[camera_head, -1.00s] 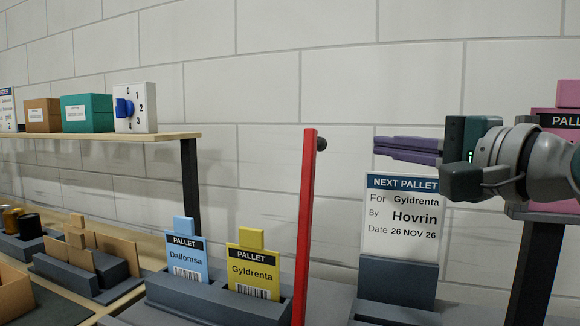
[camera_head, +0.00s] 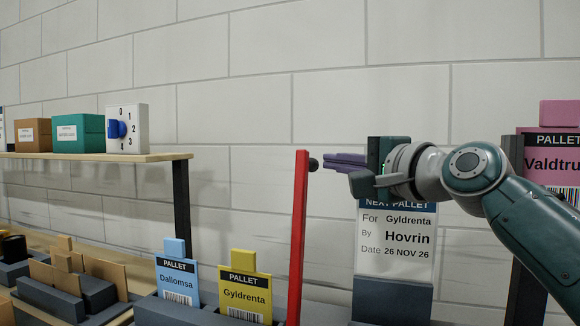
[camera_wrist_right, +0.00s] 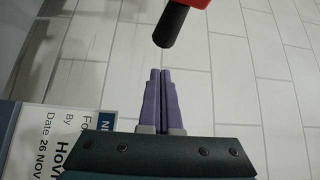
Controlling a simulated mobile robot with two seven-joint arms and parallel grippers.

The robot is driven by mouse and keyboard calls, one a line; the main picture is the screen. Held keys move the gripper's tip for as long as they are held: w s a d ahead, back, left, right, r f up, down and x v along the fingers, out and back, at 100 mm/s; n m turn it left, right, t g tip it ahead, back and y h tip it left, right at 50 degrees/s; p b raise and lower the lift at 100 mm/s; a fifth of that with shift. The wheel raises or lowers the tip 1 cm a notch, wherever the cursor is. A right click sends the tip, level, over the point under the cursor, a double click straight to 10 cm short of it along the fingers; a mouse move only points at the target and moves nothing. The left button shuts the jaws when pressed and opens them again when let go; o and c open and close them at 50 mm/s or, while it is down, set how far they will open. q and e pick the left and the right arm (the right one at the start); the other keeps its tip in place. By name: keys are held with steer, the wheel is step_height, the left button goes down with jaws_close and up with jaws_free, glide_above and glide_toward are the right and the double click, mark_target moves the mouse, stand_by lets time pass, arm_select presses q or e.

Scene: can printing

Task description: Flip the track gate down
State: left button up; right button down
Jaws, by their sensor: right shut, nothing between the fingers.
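The track gate (camera_head: 299,235) is a tall red bar standing upright in the head view, with a dark round knob (camera_head: 313,164) near its top on the right side. In the right wrist view the black knob (camera_wrist_right: 172,26) sticks out from the red bar (camera_wrist_right: 197,3) at the top. My right gripper (camera_head: 326,161) is shut and empty, its purple fingers level and pointing left at the knob. In the right wrist view the closed fingertips (camera_wrist_right: 158,72) sit just below the knob, with a small gap visible. My left gripper is not in view.
A "Next Pallet" sign (camera_head: 396,245) stands behind and below my right arm. Blue (camera_head: 177,285) and yellow (camera_head: 244,293) pallet cards stand left of the gate. A shelf (camera_head: 90,156) with boxes and a dial is at left; a pink card (camera_head: 551,165) is at right.

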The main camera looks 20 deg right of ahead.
steer(key=s+a+p, duration=0.2)
steer(key=shift+s+a, duration=0.15)
steer(key=shift+a, duration=0.15)
stand_by(0.3)
